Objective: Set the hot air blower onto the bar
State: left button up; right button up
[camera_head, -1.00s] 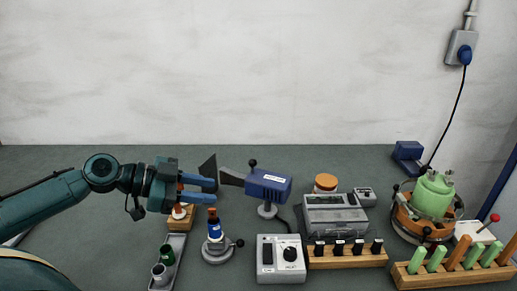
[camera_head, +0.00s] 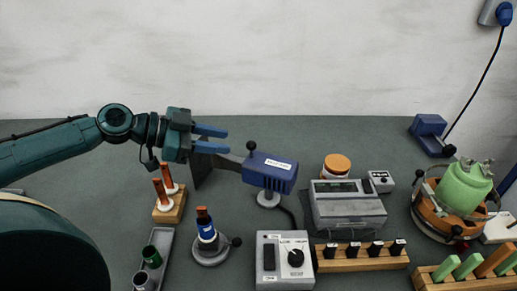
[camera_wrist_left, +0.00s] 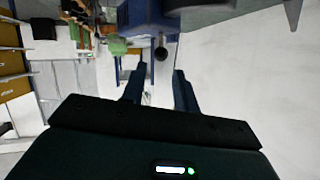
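The likely hot air blower is a blue box (camera_head: 270,172) with a white label, a black knob (camera_head: 251,146) on top and a grey nozzle (camera_head: 228,162) on its left. It stands upright on a round grey foot. My left gripper (camera_head: 226,139) is open and empty, left of the knob and above the nozzle in this picture. In the left wrist view, the blue body (camera_wrist_left: 145,14) and its knob (camera_wrist_left: 161,54) show beyond the open fingers (camera_wrist_left: 158,82). I cannot tell which thing is the bar; wooden bars (camera_head: 360,265) stand at the front. My right gripper is not in view.
A small stand with a blue-labelled bottle (camera_head: 206,230) and a wooden block with orange rods (camera_head: 170,209) are below the left gripper. A grey control box (camera_head: 270,281) and a display instrument (camera_head: 345,209) stand near the blower.

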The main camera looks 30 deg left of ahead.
aim_at(259, 156)
pick_arm(q)
jog(key=p+x, duration=0.1)
jog(key=x, duration=0.8)
jog(key=shift+r, duration=0.2)
jog(key=shift+w+d+f, duration=0.35)
jog(key=shift+w+f, duration=0.05)
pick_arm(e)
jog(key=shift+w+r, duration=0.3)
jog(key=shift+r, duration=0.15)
pick_arm(q)
jog(key=shift+c, duration=0.3)
grip_shut()
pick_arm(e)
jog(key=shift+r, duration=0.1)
